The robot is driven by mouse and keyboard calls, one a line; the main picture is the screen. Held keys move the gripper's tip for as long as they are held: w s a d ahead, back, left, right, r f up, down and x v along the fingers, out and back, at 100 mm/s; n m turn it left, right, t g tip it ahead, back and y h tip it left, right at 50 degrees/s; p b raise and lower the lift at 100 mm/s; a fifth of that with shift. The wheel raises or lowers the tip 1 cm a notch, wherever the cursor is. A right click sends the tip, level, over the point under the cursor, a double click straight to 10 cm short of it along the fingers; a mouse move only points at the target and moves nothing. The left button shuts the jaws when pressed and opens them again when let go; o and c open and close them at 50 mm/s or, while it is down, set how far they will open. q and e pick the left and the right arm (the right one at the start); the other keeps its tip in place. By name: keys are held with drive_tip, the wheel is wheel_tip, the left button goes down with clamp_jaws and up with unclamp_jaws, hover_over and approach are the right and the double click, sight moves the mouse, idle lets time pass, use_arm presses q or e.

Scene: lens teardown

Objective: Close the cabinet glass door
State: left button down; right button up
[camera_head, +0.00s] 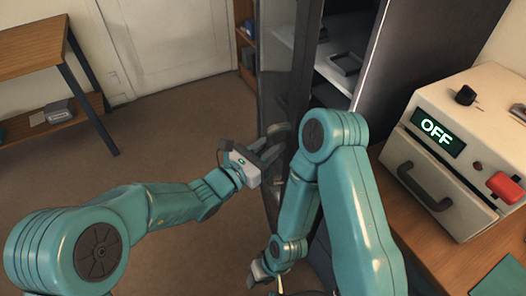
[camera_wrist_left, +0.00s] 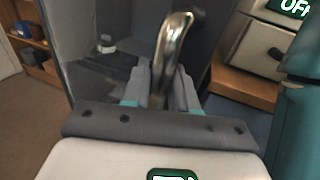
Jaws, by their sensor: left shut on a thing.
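The cabinet (camera_head: 428,45) is dark grey and its glass door (camera_head: 276,70) stands open, seen nearly edge-on in the head view. A shiny metal door handle (camera_wrist_left: 176,40) rises between the fingers of my left gripper (camera_wrist_left: 165,88) in the left wrist view. My left gripper (camera_head: 268,146) is shut on this handle at the door's edge. The glass fills the wrist view behind the fingers. My right gripper (camera_head: 262,270) hangs low in the head view, near the bottom edge, beside the cabinet. Its fingers are too small and partly hidden to tell their state.
A cabinet shelf (camera_head: 335,70) shows through the opening, with a dark tray (camera_head: 346,63) on it. A white machine (camera_head: 465,140) marked OFF stands on a wooden table (camera_head: 440,255) at right. A wooden desk (camera_head: 30,45) stands at left. The brown floor between is clear.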

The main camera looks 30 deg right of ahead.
use_arm(q)
drive_tip(key=shift+s+d, duration=0.15)
drive_tip(key=shift+d, duration=0.2)
drive_tip(key=c, duration=1)
unclamp_jaws()
drive_tip(key=shift+c, duration=0.2)
drive_tip(key=shift+a, duration=0.1)
drive_tip(key=b+v, duration=0.1)
drive_tip(key=v, duration=1.5)
drive_tip(key=shift+a, duration=0.1)
